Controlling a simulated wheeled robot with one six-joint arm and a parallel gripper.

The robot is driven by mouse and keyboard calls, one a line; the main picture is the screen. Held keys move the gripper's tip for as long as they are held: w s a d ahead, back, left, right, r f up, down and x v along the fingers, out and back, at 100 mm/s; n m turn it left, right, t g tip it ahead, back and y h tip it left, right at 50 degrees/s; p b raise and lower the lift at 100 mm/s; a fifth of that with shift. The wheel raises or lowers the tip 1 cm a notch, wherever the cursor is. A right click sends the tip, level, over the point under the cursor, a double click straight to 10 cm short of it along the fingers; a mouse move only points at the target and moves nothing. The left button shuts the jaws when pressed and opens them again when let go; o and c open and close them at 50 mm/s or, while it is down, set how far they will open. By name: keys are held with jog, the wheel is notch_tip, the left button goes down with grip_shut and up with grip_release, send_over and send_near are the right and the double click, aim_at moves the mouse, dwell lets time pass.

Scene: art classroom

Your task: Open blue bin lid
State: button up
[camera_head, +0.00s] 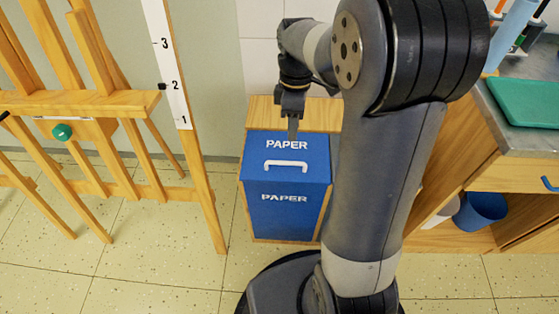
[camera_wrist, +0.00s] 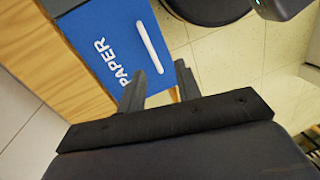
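The blue paper bin (camera_head: 284,215) stands on the floor with a wooden panel behind it. Its blue lid (camera_head: 256,163) is down and bears the word PAPER and a white bar handle (camera_head: 287,163). My gripper (camera_head: 292,128) points down over the back part of the lid, behind the handle. In the wrist view my gripper (camera_wrist: 160,84) has its two fingers apart with nothing between them. The lid (camera_wrist: 112,38) and the white handle (camera_wrist: 150,47) lie beyond the fingertips there. I cannot tell whether a fingertip touches the lid.
A wooden easel (camera_head: 110,102) stands at the left. At the right is a wooden cabinet (camera_head: 475,160) with a green board (camera_head: 525,100) on top and a blue tub (camera_head: 482,210) on its shelf. Tiled floor (camera_head: 160,250) in front of the easel is clear.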

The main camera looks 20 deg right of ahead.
notch_tip(320, 180, down, 3)
jog(key=w+n+b, duration=0.1)
jog(key=w, duration=0.2)
jog(key=b, duration=0.4)
send_over(288, 156)
jog(key=s+a, duration=0.2)
jog(key=s, duration=0.3)
jog(key=f, duration=1)
jog(key=shift+w+d, duration=0.25)
jog(key=shift+c, duration=0.3)
grip_shut()
